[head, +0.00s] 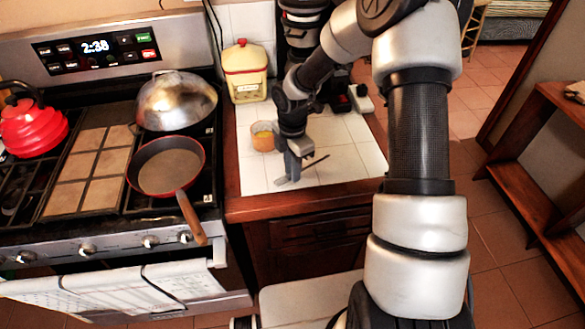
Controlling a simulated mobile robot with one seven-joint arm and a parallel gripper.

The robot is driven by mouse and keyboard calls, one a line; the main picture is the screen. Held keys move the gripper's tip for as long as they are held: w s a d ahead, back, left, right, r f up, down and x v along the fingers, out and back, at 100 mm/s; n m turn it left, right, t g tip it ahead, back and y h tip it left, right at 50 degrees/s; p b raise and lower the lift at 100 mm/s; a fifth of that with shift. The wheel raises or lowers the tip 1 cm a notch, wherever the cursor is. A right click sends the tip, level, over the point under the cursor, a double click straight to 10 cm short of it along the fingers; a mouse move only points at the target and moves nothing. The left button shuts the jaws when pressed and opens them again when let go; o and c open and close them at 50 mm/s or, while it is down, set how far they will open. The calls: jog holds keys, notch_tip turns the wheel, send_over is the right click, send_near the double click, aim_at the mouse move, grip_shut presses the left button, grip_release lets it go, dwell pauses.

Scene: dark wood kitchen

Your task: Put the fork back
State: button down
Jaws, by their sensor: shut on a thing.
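My gripper (290,178) is low over the white tiled counter to the right of the stove. Its jaws are shut on a thin dark utensil, which looks like the fork (318,160). One end of it sticks out to the right of the fingers. Its tines cannot be made out at this size, and the part between the fingers is hidden. I cannot tell whether it touches the tiles.
An orange cup (263,137) stands just behind my gripper, and a cream canister (245,72) with a red lid is farther back. A wooden drawer (320,230) below the counter edge looks closed. A pan (167,166) sits on the stove, its handle jutting forward.

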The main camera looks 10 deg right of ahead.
jog(key=shift+f, duration=0.45)
jog(key=c, duration=1.5)
grip_release()
notch_tip(320, 180, up, 17)
jog(key=shift+r+p, duration=0.2)
jog(key=shift+p, duration=0.1)
